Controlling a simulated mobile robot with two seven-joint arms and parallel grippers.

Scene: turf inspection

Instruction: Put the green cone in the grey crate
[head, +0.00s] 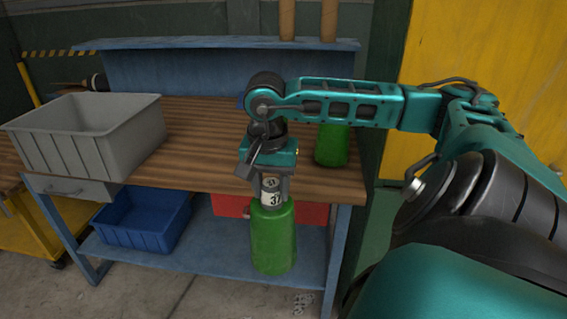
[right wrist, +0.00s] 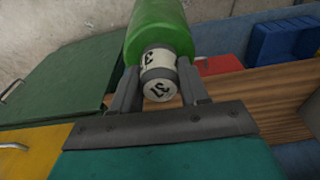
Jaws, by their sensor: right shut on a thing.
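My right gripper (head: 270,187) is shut on the white, numbered neck of a green cone (head: 273,240). The cone hangs roughly upright in front of the bench's front edge, its body below the bench top. In the right wrist view the gripper (right wrist: 158,85) has a finger on each side of the neck, and the green body of the cone (right wrist: 160,28) extends beyond. The grey crate (head: 60,140) stands on the left of the bench top, left of the gripper; the visible part of its inside looks empty. My left gripper is not in view.
A second green object (head: 331,148) stands on the wooden bench top (head: 200,150), partly behind my right arm. A blue bin (head: 145,222) and a red box (head: 312,213) are on the lower shelf. The bench top between crate and gripper is clear.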

